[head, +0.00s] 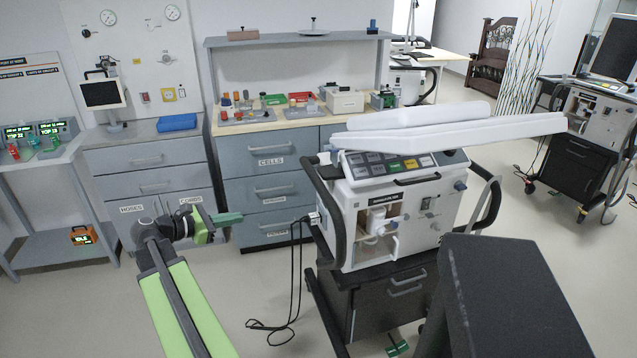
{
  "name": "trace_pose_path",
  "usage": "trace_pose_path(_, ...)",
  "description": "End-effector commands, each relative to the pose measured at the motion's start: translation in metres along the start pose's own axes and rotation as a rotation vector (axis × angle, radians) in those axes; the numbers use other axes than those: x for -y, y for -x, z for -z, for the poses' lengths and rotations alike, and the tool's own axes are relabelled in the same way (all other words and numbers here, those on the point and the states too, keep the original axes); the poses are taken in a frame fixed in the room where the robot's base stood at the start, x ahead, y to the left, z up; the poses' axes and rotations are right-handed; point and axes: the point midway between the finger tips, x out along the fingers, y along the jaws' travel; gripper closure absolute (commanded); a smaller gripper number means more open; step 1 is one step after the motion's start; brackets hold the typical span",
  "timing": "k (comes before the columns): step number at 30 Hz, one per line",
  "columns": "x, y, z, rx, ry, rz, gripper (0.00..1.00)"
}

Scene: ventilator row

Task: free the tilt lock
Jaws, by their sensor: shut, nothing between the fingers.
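The ventilator (360,215) stands on a dark cart in the middle of the head view. Its white screen head (450,132) lies tipped almost flat above the sloped button panel and reaches out to the right. A small grey-blue knob (460,185) sits at the right end of that panel; I cannot tell whether it is the tilt lock. No part is clearly marked as the tilt lock. My gripper (232,218) is shut and empty, in the air left of the ventilator and apart from it, pointing right.
The ventilator's black side handle (325,222) is between its body and my gripper. A black cord (294,285) hangs down to the floor. Grey drawers (275,187) stand behind. Another ventilator cart (580,160) stands at right. Floor left of the cart is mostly clear.

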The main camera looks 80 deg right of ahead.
Motion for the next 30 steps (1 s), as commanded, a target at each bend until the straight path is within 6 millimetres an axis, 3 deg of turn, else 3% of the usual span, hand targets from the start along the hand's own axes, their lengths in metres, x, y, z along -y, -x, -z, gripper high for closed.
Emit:
trace_pose_path(1,0.01,-0.051,-0.02,0.128,0.108,0.06,1.0)
trace_pose_path(3,0.023,-0.094,-0.062,0.279,0.268,0.146,1.0)
trace_pose_path(6,0.039,-0.129,-0.105,0.417,0.44,0.261,1.0)
trace_pose_path(10,0.049,-0.145,-0.132,0.493,0.55,0.342,1.0)
trace_pose_path(19,0.053,-0.159,-0.149,0.502,0.565,0.355,1.0)
trace_pose_path(30,0.067,-0.225,-0.192,0.501,0.564,0.355,1.0)
